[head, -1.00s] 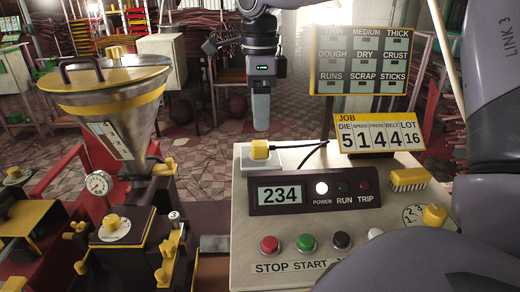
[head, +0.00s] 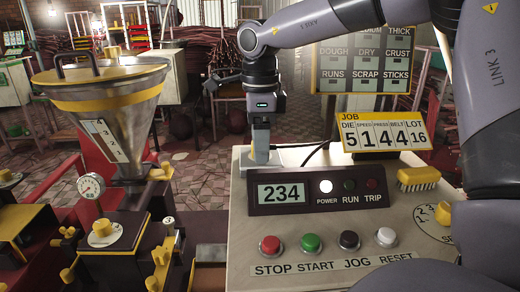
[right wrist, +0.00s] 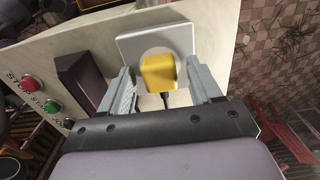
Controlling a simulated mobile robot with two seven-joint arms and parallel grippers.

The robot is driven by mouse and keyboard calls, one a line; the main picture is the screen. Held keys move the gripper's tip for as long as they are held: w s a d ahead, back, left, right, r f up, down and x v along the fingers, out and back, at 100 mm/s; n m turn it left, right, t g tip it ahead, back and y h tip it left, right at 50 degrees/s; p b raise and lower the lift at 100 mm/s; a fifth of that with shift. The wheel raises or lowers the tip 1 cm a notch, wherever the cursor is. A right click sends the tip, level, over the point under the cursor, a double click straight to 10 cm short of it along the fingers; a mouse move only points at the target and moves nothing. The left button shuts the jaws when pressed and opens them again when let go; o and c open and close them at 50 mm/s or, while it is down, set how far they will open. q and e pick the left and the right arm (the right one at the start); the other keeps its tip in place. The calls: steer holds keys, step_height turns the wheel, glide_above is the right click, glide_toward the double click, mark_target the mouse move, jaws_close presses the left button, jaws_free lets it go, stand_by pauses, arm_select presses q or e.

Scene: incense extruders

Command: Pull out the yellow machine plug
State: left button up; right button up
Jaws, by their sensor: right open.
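The yellow plug (right wrist: 158,73) sits in a pale square socket plate (right wrist: 128,42) on the machine's panel, with a dark cord leaving it, in the right wrist view. My right gripper (right wrist: 163,82) is open, with one finger on each side of the plug and a visible gap to each. In the head view my right gripper (head: 261,145) points straight down over the socket plate (head: 277,159) and hides the plug. My left gripper is not in view.
The control panel (head: 240,220) carries a display reading 234 (head: 281,194), a lit power lamp and several buttons. A job sign (head: 385,132) and a brush (head: 418,177) stand to the right. A steel hopper (head: 115,110) stands to the left.

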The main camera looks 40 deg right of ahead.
stand_by(0.8)
jaws_close()
steer(key=shift+r, duration=0.15)
steer(key=shift+r+p, duration=2.5)
steer(key=shift+r, duration=0.4)
